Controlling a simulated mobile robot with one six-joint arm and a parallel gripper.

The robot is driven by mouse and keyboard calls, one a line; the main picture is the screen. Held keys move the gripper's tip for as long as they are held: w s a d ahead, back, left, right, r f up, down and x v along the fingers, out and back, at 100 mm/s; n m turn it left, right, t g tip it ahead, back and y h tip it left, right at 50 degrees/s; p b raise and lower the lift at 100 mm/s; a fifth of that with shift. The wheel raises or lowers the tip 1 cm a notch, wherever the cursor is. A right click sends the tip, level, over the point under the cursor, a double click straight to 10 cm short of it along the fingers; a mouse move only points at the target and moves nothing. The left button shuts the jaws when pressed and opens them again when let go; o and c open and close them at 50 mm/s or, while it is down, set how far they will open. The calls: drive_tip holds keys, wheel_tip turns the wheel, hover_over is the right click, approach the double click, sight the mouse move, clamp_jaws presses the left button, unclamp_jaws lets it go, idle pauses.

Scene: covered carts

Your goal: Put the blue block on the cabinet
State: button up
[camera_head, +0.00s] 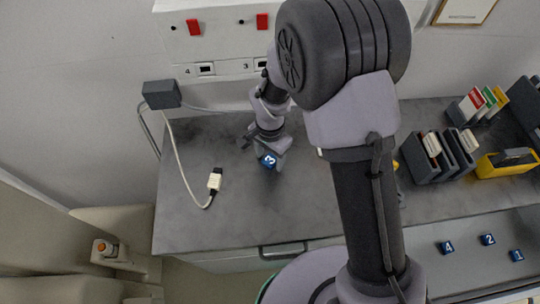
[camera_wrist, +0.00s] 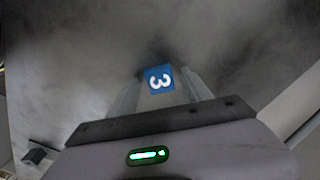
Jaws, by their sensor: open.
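A small blue block (camera_head: 268,160) with a white 3 rests on the grey top of the cabinet (camera_head: 235,225). It also shows near the middle of the wrist view (camera_wrist: 159,79). My gripper (camera_head: 269,157) is right above the block and pointed down. In the wrist view, my open gripper (camera_wrist: 162,76) has one finger on each side of the block, with a small gap visible at the sides. The cabinet has a handle (camera_head: 283,250) on its front.
Other blue blocks marked 4 (camera_head: 447,247), 2 (camera_head: 487,239) and 1 (camera_head: 516,255) lie in a lower tray or drawer at right. Dark bins (camera_head: 426,160) and a yellow holder (camera_head: 500,166) stand at right.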

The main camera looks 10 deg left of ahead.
wheel_tip(320, 180, up, 12)
drive_tip(key=p, duration=0.3)
wheel_tip(320, 180, up, 12)
drive_tip(key=t+y, duration=0.1)
drive_tip(key=t, duration=0.1)
hover_over(270, 160)
drive_tip(key=s+d, duration=0.2)
drive_tip(key=d, duration=0.5)
drive_tip(key=s+d+r+n+t, duration=0.1)
drive_tip(key=s+d+r+t, duration=0.1)
drive_tip(key=s+d+r, duration=0.2)
drive_tip(key=s+d+r+t+y, duration=0.1)
drive_tip(key=s+d+r, duration=0.4)
drive_tip(key=s, duration=0.4)
drive_tip(key=shift+s+d+r+n+t, duration=0.15)
drive_tip(key=shift+s+r+n+t, duration=0.05)
drive_tip(key=shift+s+n+t, duration=0.2)
